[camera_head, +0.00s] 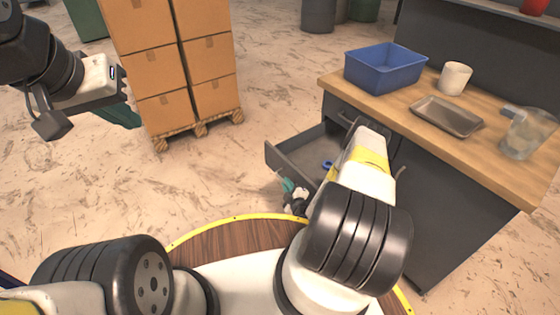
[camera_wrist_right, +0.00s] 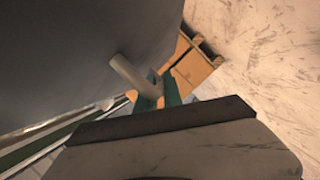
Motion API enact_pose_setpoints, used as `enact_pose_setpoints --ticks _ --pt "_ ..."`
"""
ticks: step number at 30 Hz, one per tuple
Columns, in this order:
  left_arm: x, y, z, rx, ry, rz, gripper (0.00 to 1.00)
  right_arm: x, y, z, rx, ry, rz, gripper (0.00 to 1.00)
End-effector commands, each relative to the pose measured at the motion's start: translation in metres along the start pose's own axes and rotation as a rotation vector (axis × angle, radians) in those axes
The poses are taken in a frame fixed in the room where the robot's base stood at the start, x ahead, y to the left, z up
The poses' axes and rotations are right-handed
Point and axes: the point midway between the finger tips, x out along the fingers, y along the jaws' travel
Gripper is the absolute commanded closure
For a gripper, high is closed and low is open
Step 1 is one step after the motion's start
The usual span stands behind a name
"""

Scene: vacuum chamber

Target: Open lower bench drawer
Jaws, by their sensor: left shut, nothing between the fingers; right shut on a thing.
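The lower bench drawer (camera_head: 283,157) stands partly pulled out of the dark grey bench (camera_head: 450,200); my right arm covers part of it. My right gripper (camera_head: 288,185) is at the outer side of the drawer front. In the right wrist view its teal fingers (camera_wrist_right: 172,92) are shut on the pale bar handle (camera_wrist_right: 130,75), beside the grey drawer front (camera_wrist_right: 80,55). My left gripper (camera_head: 122,115) is shut and empty at the upper left, well away from the bench.
A blue bin (camera_head: 385,68), white cup (camera_head: 455,78), metal tray (camera_head: 447,116) and clear container (camera_head: 525,135) stand on the wooden benchtop (camera_head: 400,110). A small blue item (camera_head: 327,164) lies in the drawer. Stacked boxes (camera_head: 180,60) stand on a pallet (camera_head: 200,128). Floor left of the drawer is clear.

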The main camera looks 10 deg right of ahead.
Motion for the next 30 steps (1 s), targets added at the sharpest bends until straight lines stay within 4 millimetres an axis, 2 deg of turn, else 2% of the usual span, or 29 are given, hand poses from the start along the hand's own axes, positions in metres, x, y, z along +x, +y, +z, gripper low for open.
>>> enact_pose_setpoints --ticks 7,8,11,22,26,30 --pt "0.000 0.000 0.000 0.000 0.000 0.000 1.00 0.000 0.000 0.000 0.000 -0.001 -0.001 1.00" --pt "0.000 0.000 0.000 0.000 0.000 0.000 1.00 0.000 0.000 0.000 0.000 -0.001 -0.001 0.85" --pt "0.000 0.000 0.000 0.000 0.000 0.000 1.00 0.000 0.000 0.000 0.000 0.000 0.000 0.68" --pt "0.000 0.000 0.000 0.000 0.000 0.000 1.00 -0.004 0.000 0.000 0.000 0.000 0.000 0.68" --pt "0.000 0.000 0.000 0.000 0.000 0.000 1.00 -0.021 -0.001 0.000 0.001 -0.001 -0.002 0.68" --pt "0.000 0.000 0.000 0.000 0.000 0.000 1.00 -0.046 -0.001 0.000 0.000 0.000 -0.003 0.68"
